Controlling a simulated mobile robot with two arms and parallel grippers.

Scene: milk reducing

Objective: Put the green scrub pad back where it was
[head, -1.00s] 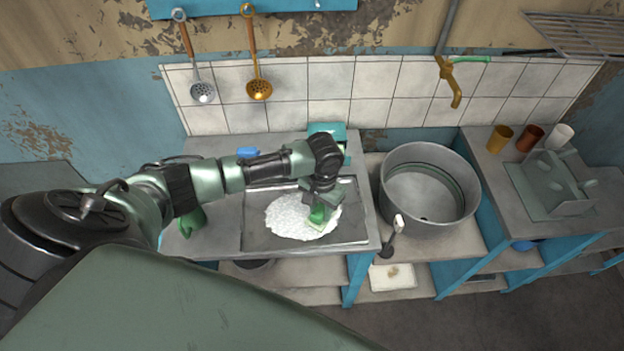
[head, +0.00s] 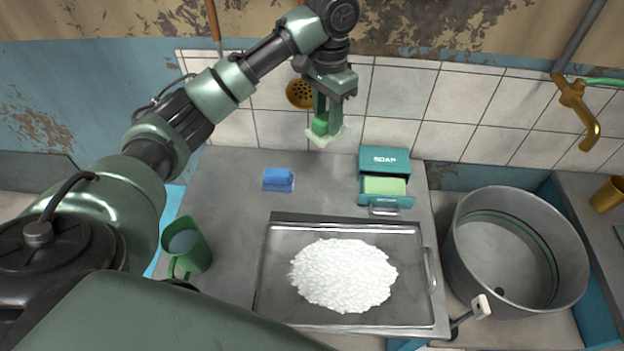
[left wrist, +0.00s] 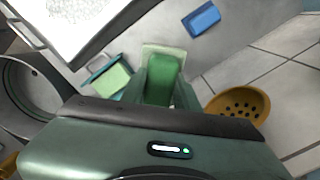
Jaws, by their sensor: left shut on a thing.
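My left gripper (head: 326,112) is shut on the green scrub pad (head: 326,136), which has a darker green upper part and a pale green underside. The gripper holds it in the air in front of the tiled wall, above the back of the counter. The pad also shows between the fingers in the left wrist view (left wrist: 163,50), partly hidden by them. A blue sponge (head: 278,180) lies on the counter below and left of the pad. A teal soap box (head: 386,160) with an open drawer holding a pale green bar (head: 385,186) stands to the right. My right gripper is not in view.
A metal tray (head: 285,318) with a white heap (head: 345,276) takes up the counter's front. A green mug (head: 187,250) stands at left, a big round pot (head: 515,250) at right. A hanging copper skimmer (head: 300,93) is close to the gripper. Counter around the sponge is clear.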

